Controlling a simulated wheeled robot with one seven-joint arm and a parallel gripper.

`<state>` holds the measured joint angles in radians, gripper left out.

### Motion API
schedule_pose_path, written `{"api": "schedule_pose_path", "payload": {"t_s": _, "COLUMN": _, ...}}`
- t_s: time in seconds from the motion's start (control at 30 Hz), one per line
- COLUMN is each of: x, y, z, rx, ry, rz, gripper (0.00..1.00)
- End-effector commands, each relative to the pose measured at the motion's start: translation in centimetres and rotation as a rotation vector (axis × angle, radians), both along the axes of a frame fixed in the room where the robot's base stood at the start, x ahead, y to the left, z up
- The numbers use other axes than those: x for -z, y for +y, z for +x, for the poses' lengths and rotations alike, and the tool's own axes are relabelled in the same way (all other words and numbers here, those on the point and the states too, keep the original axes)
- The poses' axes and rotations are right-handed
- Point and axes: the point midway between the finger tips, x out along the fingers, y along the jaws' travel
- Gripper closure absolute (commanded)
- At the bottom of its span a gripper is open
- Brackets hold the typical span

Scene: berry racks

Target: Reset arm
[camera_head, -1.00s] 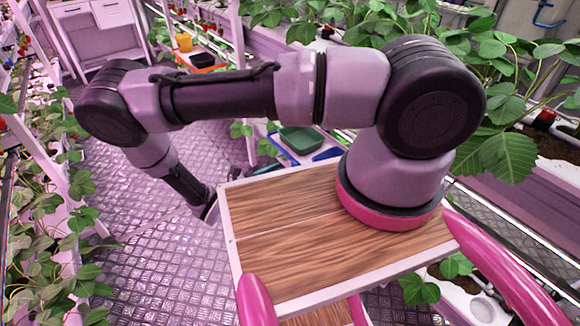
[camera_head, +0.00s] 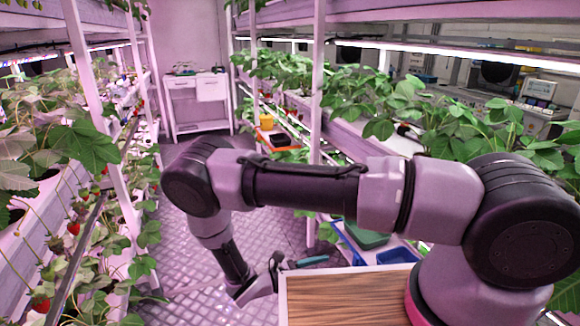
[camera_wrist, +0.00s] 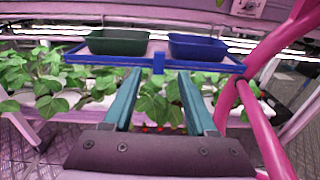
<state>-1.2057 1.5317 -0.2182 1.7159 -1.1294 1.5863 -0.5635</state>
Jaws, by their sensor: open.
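My gripper (camera_head: 300,265) hangs low at the end of my folded arm, to the left of the wooden top of my base. In the wrist view my gripper (camera_wrist: 158,76) shows two teal fingers spread well apart with nothing between them. Beyond the fingertips is a blue-edged tray (camera_wrist: 75,57) with a green bin (camera_wrist: 118,43) and a blue bin (camera_wrist: 197,47). The green bin (camera_head: 366,238) also shows in the head view, partly behind my arm. The gripper appears apart from the tray and bins.
Strawberry racks line both sides, with ripe berries (camera_head: 73,228) on the left. The textured aisle floor (camera_head: 190,240) is clear toward a white cabinet (camera_head: 197,103) at the far end. An orange tray (camera_head: 270,138) with a yellow pot sits on the right rack.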

Motion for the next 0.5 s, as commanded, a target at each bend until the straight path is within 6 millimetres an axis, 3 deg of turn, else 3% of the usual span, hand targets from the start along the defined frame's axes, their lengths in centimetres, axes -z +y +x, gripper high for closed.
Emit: {"api": "schedule_pose_path", "payload": {"t_s": 0.5, "x": -12.4, "y": 1.9, "z": 3.1, "rx": 0.434, "ry": -0.169, "rz": 0.450, "gripper": 0.43}}
